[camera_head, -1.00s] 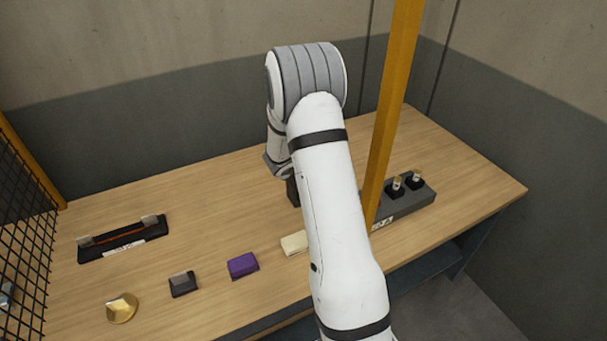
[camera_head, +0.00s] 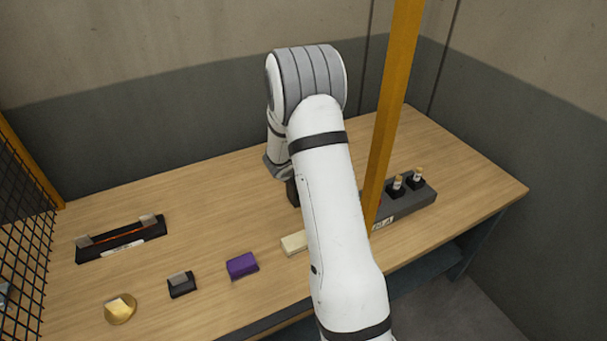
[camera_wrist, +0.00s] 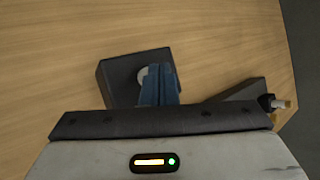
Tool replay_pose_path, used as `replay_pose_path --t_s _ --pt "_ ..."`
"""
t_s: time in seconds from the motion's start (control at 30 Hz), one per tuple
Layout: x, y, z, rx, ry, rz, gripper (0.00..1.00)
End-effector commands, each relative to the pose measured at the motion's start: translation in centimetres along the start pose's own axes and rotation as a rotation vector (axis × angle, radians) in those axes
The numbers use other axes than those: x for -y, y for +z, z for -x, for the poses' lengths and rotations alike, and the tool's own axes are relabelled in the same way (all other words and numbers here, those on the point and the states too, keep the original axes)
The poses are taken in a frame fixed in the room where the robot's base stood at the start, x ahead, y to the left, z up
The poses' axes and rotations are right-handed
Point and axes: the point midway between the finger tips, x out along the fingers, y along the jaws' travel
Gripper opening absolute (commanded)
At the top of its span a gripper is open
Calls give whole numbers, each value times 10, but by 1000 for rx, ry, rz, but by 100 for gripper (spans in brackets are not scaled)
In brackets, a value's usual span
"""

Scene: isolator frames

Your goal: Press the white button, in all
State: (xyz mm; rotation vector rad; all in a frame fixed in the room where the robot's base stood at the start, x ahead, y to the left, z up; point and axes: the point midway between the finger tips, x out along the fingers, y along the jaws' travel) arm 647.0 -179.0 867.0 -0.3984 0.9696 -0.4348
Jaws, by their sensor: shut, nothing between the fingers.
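The white button (camera_wrist: 143,75) shows in the wrist view as a pale disc on top of a dark square box (camera_wrist: 119,78). Its right part is hidden behind my gripper's blue fingers. My gripper (camera_wrist: 160,70) is shut and empty, with its fingertips over the right side of the button. I cannot tell whether the fingertips touch it. In the head view my arm hides the button and its box, and my fingertips cannot be made out.
A dark rack (camera_head: 408,208) with two small vials stands at the right, behind a yellow post (camera_head: 388,110). A cream block (camera_head: 294,243), a purple block (camera_head: 242,264), a small dark holder (camera_head: 182,285), a gold piece (camera_head: 120,308) and a long dark fixture (camera_head: 120,243) lie leftward.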

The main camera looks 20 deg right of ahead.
Motion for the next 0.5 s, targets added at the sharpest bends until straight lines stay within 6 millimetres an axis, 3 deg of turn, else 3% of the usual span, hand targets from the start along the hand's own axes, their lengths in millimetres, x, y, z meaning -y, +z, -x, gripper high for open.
replay_pose_path --t_s 0.5 --pt "-4 -4 -5 0 0 0 0"
